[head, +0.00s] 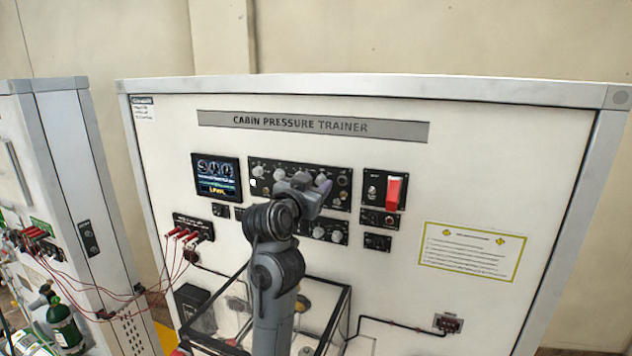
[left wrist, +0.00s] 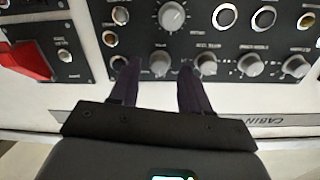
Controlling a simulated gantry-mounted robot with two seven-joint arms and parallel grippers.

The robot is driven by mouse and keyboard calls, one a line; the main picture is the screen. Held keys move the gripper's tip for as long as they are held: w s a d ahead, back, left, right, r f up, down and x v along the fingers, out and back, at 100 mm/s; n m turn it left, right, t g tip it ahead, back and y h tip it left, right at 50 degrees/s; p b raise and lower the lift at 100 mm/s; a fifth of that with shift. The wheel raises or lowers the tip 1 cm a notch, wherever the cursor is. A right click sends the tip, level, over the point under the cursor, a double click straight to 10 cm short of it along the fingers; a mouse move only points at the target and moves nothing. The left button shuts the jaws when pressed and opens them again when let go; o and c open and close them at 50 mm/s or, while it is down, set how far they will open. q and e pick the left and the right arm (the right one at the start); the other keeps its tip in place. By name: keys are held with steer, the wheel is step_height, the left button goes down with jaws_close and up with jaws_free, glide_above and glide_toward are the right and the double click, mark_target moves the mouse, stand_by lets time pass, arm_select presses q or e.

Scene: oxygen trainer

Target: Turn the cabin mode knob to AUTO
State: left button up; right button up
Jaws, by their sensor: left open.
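The black control panel (head: 259,173) of the cabin pressure trainer carries several grey knobs. My left gripper (head: 322,184) is at the right part of its upper row in the head view and covers some of it. In the left wrist view, which shows the panel upside down, the two dark fingers of the left gripper (left wrist: 158,72) are open. A grey knob (left wrist: 160,62) shows between the fingertips; whether they touch it I cannot tell. A larger knob (left wrist: 171,16) and a row knob (left wrist: 206,64) are nearby. The labels are too blurred to tell which is the cabin mode knob. My right gripper is out of view.
A red guarded switch (head: 393,192) stands right of the panel. A lit display (head: 217,177) is to its left. Red leads (head: 185,235) run left below the display. A black-framed clear case (head: 345,300) juts out below the panel.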

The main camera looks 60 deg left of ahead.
arm_select(q)
steer(key=shift+w+a, duration=0.25)
steer(key=shift+w, duration=0.15)
jaws_close()
steer(key=shift+n, duration=0.3)
steer(key=n, duration=0.4)
steer(key=shift+n, duration=0.3)
steer(key=n, duration=0.4)
steer(key=shift+n, duration=0.6)
